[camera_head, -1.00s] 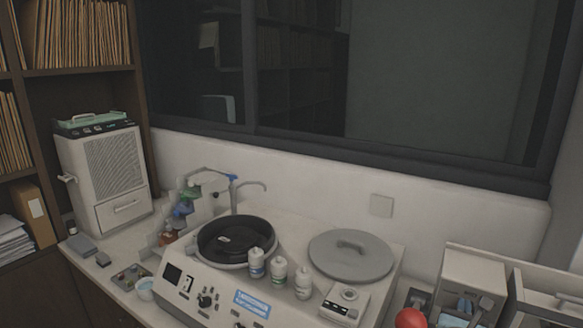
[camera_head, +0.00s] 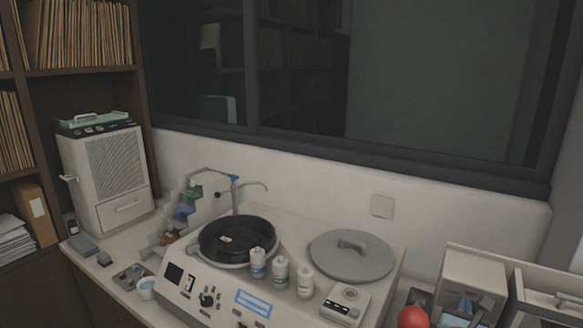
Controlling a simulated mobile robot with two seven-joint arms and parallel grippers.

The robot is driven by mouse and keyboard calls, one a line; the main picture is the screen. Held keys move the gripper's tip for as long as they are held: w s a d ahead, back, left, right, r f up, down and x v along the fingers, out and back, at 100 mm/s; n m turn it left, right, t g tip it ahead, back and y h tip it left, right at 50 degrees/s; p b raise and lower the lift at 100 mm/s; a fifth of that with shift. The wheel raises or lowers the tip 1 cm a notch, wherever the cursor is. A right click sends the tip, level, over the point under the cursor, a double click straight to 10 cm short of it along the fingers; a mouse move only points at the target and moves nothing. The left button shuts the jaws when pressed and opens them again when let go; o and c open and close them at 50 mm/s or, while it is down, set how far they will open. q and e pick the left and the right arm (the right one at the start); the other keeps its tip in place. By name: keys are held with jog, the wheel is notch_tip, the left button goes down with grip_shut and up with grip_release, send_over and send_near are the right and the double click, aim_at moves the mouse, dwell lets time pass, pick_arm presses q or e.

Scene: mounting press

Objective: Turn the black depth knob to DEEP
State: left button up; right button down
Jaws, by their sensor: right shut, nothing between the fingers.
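The black depth knob (camera_head: 208,298) sits on the sloped front panel of the pale mounting press (camera_head: 184,302), in the lower middle of the head view. A small dark display (camera_head: 174,273) is to its left and a blue label (camera_head: 253,302) to its right. The knob's pointer and the panel markings are too small to read, so I cannot tell its setting. Neither of my grippers can be made out in this view, and nothing covers the knob.
A round black well (camera_head: 237,238), several white bottles (camera_head: 281,272) and a grey round lid (camera_head: 351,256) are on top of the press. A bowl (camera_head: 147,289) stands at its left. A red ball (camera_head: 412,317) and pale bins (camera_head: 474,277) are at right.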

jog(key=shift+d+r, duration=0.65)
jog(key=shift+s+d, duration=0.1)
jog(key=shift+s+d+f, duration=0.1)
jog(key=shift+s+d, duration=0.15)
jog(key=shift+d, duration=0.2)
jog(key=shift+d+f, duration=0.1)
jog(key=shift+r, duration=0.35)
jog(key=shift+s, duration=0.1)
jog(key=shift+s+f, duration=0.2)
jog(key=shift+s, duration=0.4)
jog(key=v, duration=0.4)
jog(key=shift+s+a+f, duration=0.15)
jog(key=shift+a+f, duration=0.1)
jog(key=shift+f, duration=0.1)
